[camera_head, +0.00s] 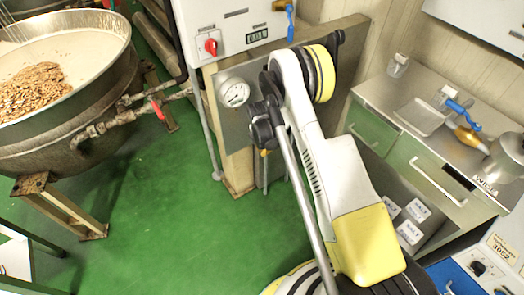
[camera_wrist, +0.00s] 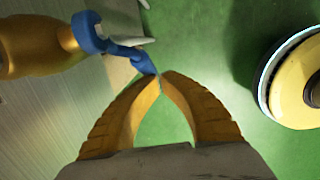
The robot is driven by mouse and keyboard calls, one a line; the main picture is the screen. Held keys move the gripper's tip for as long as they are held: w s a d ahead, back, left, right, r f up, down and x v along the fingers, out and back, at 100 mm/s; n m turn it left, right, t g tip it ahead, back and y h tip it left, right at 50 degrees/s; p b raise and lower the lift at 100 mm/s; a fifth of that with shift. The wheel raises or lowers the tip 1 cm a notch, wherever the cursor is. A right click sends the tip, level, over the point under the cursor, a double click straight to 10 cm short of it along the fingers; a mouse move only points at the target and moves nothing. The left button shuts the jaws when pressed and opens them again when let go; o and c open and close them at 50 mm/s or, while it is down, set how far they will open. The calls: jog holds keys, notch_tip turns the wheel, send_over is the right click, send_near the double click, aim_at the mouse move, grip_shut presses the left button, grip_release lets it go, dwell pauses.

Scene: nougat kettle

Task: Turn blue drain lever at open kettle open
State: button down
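The open kettle (camera_head: 110,75), a wide metal bowl with pale contents and brown nuts, stands at the left of the head view. The pipe below its rim carries a red lever (camera_head: 157,108); I see no blue lever on its visible side. In the wrist view, a blue lever-like part (camera_wrist: 98,38) lies beside a brass-coloured body (camera_wrist: 35,45). My gripper (camera_wrist: 160,78) has its two orange fingers arched together at the tips, with nothing seen between them. The blue part's end lies by the fingertips; I cannot tell whether it touches. In the head view the fingers are mostly hidden.
A control cabinet (camera_head: 225,30) with a red switch stands behind my arm, with a round gauge (camera_head: 235,92) below. A steel counter (camera_head: 375,90) at the right bears a blue-handled brass-coloured item (camera_head: 468,138) and a pot (camera_head: 508,158). Green floor (camera_head: 170,200) between kettle and arm is clear.

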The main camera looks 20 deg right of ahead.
jog(key=shift+w+d+f, duration=0.3)
jog(key=shift+d+f, duration=0.3)
jog(key=shift+d, duration=0.25)
jog(key=shift+w+d+f, duration=0.25)
jog(key=shift+d+f, duration=0.35)
jog(key=shift+d, duration=0.2)
